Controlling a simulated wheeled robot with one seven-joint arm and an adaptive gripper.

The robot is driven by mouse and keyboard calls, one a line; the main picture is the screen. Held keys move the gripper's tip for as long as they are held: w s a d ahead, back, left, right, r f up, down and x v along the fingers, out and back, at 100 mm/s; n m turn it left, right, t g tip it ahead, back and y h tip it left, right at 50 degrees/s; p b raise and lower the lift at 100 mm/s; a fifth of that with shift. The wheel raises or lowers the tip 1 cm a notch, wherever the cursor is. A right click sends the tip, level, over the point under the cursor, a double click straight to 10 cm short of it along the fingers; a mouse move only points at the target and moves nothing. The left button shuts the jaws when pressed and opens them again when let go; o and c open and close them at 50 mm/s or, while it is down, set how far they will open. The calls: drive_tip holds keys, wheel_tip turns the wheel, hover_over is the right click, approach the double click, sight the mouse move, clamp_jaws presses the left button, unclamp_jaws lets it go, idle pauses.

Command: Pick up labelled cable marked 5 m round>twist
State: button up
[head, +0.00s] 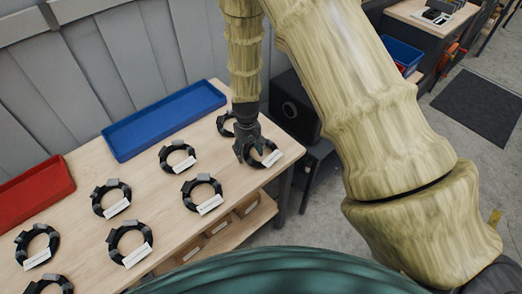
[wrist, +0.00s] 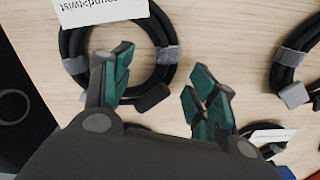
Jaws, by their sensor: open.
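A black coiled cable (head: 276,147) with a white label (head: 268,159) lies at the right end of the wooden table, directly below my gripper (head: 246,147). In the wrist view the same coil (wrist: 162,30) shows grey tape bands and an upside-down label (wrist: 100,10). That label reads "…ound>twist"; its length part is cut off. My gripper (wrist: 155,73) is open and empty. One finger overlaps the inside of the coil and the other is just outside its right side. I cannot tell how far the fingertips are above the table.
Several similar labelled coils, such as one near the middle (head: 217,194), lie on the table (head: 75,220). Another coil (head: 224,124) sits close behind my gripper. A blue tray (head: 165,120) and a red tray (head: 35,193) line the back. A dark box (head: 293,108) stands beyond the right end.

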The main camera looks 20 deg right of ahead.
drive_tip(key=shift+f, duration=0.7)
clamp_jaws()
drive_tip(key=shift+r, duration=0.15)
